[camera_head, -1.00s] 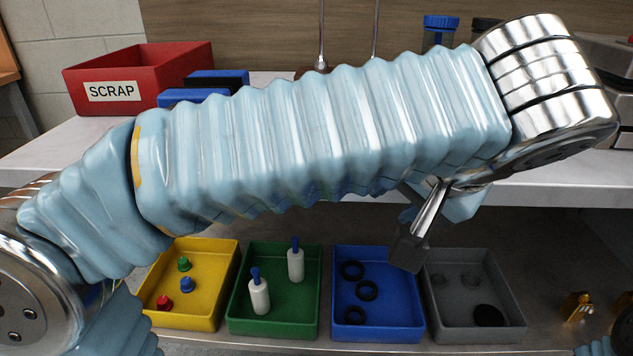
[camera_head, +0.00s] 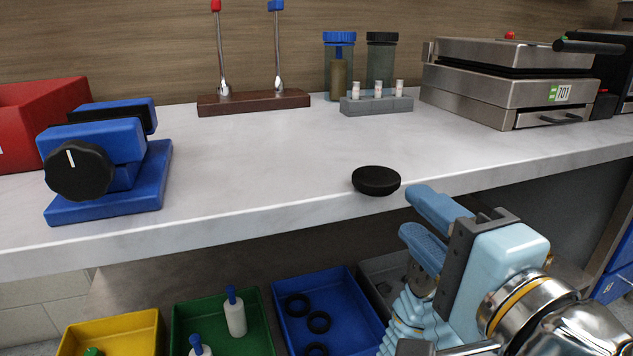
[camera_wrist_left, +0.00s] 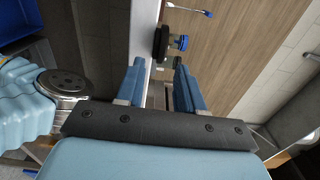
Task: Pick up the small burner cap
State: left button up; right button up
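The small burner cap (camera_head: 376,180) is a black round disc lying flat on the pale countertop, close to its front edge. My left gripper (camera_head: 408,212) is at the right of the cap, just off the counter's front edge. Its two blue fingers are apart with nothing between them, and their tips point left toward the cap without touching it. In the left wrist view a dark disc that looks like the cap (camera_wrist_left: 157,42) lies beyond the open fingers (camera_wrist_left: 157,66). My right gripper is not in view.
A blue fixture with a black knob (camera_head: 105,172) and a red bin (camera_head: 40,115) stand at left. A two-lever stand (camera_head: 253,102), jars, a grey vial rack (camera_head: 377,105) and a metal press (camera_head: 510,80) stand behind. Yellow, green, blue and grey trays sit below.

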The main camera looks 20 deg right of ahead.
aim_at(389, 191)
pick_arm(q)
jog(key=shift+w+a, duration=0.2)
jog(key=shift+w, duration=1.3)
jog(key=shift+w+a, duration=0.15)
jog(key=shift+w, duration=1.35)
jog(key=shift+c, duration=0.4)
grip_shut()
jog(key=shift+r, duration=0.1)
notch_tip(389, 191, up, 3)
jog(key=shift+f+p, duration=0.1)
jog(key=shift+p, duration=1)
jog(key=shift+f, duration=0.15)
